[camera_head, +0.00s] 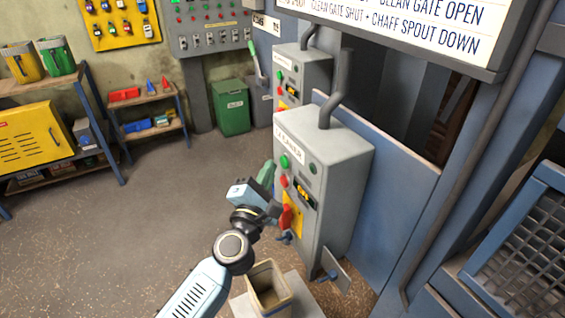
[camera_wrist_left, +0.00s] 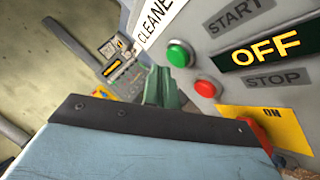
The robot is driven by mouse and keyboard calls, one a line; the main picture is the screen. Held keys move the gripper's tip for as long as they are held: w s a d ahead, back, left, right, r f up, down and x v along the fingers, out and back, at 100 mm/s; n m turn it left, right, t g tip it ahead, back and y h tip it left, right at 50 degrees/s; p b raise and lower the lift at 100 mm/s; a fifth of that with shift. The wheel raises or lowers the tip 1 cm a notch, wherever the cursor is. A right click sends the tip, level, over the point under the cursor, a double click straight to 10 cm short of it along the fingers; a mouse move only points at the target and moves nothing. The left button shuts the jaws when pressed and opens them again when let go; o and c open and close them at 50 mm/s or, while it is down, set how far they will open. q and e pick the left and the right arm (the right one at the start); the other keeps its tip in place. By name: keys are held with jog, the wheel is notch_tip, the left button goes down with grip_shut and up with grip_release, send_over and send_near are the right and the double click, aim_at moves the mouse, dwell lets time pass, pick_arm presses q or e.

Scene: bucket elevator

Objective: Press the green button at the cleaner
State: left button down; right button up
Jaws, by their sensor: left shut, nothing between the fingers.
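The cleaner is a grey control box (camera_head: 345,160) with a "CLEANER" label. Its green button (camera_head: 284,161) is on the front face above a red button (camera_head: 283,181). In the left wrist view the green button (camera_wrist_left: 180,53) is beside the word START, the red button (camera_wrist_left: 205,89) beside STOP, and the display (camera_wrist_left: 272,45) reads OFF. My left gripper (camera_head: 266,172) is shut and empty, with green fingers just left of the buttons. The fingertips (camera_wrist_left: 164,92) show below and left of the green button in the wrist view, apparently apart from it. My right gripper is not in view.
A red lever (camera_head: 286,217) on a yellow plate sits low on the cleaner's front. An open bin (camera_head: 268,287) stands below. A similar box (camera_head: 303,72) is behind. Shelves (camera_head: 150,110) and a green bin (camera_head: 232,108) stand at the back. The floor at left is clear.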

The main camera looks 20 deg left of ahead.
pick_arm(q)
jog(key=shift+w+d, duration=0.1)
jog(key=shift+w+d, duration=0.2)
jog(key=shift+w, duration=0.05)
dwell(0.3)
jog(key=shift+w+d, duration=0.35)
dwell(1.0)
jog(key=shift+s+a, duration=0.6)
jog(key=shift+s, duration=0.1)
jog(key=s+a, duration=0.1)
jog(key=s, duration=0.1)
jog(key=s+a, duration=0.1)
jog(key=a, duration=0.1)
jog(key=shift+s+a+p, duration=0.15)
jog(key=shift+s+p, duration=0.15)
jog(key=shift+s, duration=0.05)
